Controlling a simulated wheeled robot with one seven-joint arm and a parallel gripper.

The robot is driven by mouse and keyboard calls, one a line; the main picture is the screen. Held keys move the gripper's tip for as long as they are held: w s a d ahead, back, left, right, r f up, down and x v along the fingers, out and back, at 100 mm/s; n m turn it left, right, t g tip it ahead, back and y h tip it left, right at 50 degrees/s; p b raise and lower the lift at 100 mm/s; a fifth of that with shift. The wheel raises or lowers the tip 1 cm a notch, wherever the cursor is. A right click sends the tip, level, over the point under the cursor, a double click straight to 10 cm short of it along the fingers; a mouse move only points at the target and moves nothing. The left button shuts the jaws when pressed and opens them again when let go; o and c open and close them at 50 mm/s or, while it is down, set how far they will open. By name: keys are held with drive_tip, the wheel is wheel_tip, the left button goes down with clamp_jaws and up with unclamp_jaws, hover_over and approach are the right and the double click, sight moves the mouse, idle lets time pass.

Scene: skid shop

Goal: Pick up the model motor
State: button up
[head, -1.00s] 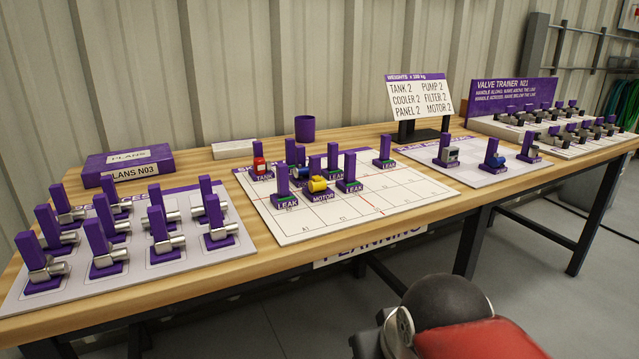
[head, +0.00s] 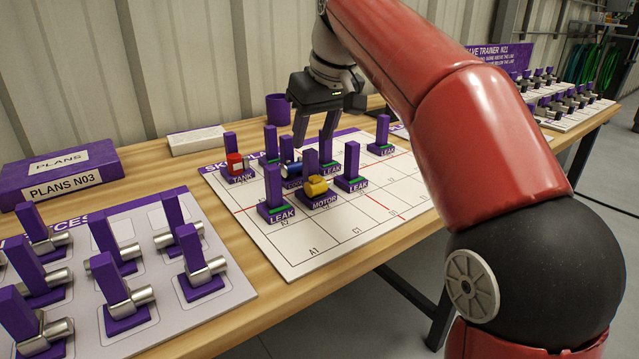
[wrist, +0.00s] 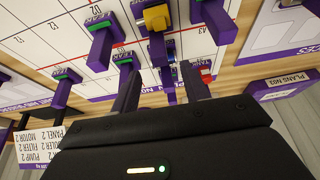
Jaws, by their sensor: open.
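The model motor (head: 317,187) is a yellow cylinder on a purple base labelled MOTOR, with an upright purple post behind it. It stands on the white gridded board (head: 300,251) among several other purple-based pieces. In the wrist view the yellow motor (wrist: 157,18) is at the top, beyond my fingertips. My gripper (head: 316,132) is open and points down above the board, behind the motor in the head view. In the wrist view, my gripper (wrist: 163,82) has its fingers apart, with a purple post and blue part seen between them. I see no contact with the motor.
LEAK pieces (head: 275,193) and (head: 351,168) crowd the motor on both sides. The red TANK piece (head: 235,163) and a blue piece (head: 292,170) stand close by. The board's front squares are clear. A purple cup (head: 278,107) and white block (head: 195,140) stand behind.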

sight(313, 152)
drive_tip(key=x, duration=0.2)
drive_tip(key=b+x, duration=0.1)
drive_tip(key=x, duration=0.1)
drive_tip(key=s+x, duration=0.1)
drive_tip(key=x, duration=0.2)
drive_tip(key=shift+w+d+f, duration=0.1)
drive_tip(key=shift+d+f, duration=0.05)
drive_tip(key=shift+f, duration=0.05)
clamp_jaws()
